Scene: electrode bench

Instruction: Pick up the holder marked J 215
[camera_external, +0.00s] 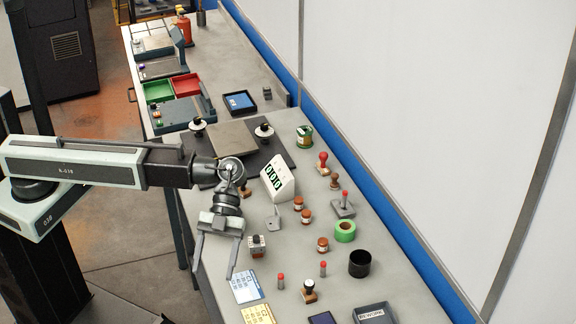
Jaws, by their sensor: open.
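No marking J 215 is readable at this size, so I cannot tell which thing is that holder. A small brown and white block with a dark top (258,246) stands on the bench just right of my gripper. A small wooden-based piece with a black and white top (309,291) stands further right and nearer the front. Another small wooden piece (245,190) is partly hidden beside my wrist. My gripper (214,271) points downward over the bench's left edge, with its two long fingers apart and nothing between them.
A white counter display (278,179), brown jars (323,245), green tape (345,231), a black cup (360,263) and red-topped pieces (281,282) crowd the bench. Cards (249,287) and a REWORK tray (375,314) lie at the front. A wall borders the right.

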